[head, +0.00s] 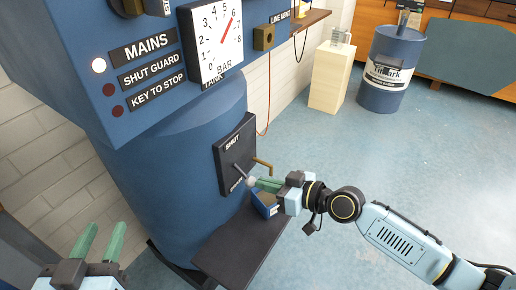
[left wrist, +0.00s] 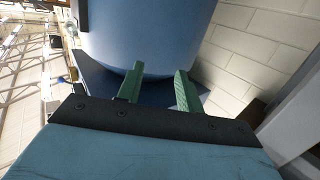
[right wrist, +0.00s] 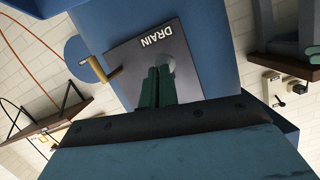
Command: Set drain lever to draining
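The drain panel (head: 222,158) is a dark plate on the blue tank, with SHUT at its top and DRAIN at its bottom. The drain lever is a thin rod with a pale round knob (head: 251,182), which sits toward the DRAIN end. In the right wrist view the knob (right wrist: 168,63) is beside the DRAIN lettering, partly behind the fingertips. My right gripper (head: 262,184) has its green fingers close together at the knob; I cannot tell whether they touch it. My left gripper (head: 102,238) is open and empty at the lower left, away from the panel.
A brass spout (head: 263,163) sticks out beside the panel. A blue open box (head: 263,208) stands on the dark shelf (head: 235,245) below it. A pressure gauge (head: 215,38) and MAINS labels are above. A pale pedestal (head: 330,78) and a blue drum (head: 385,85) stand farther back; the floor right is clear.

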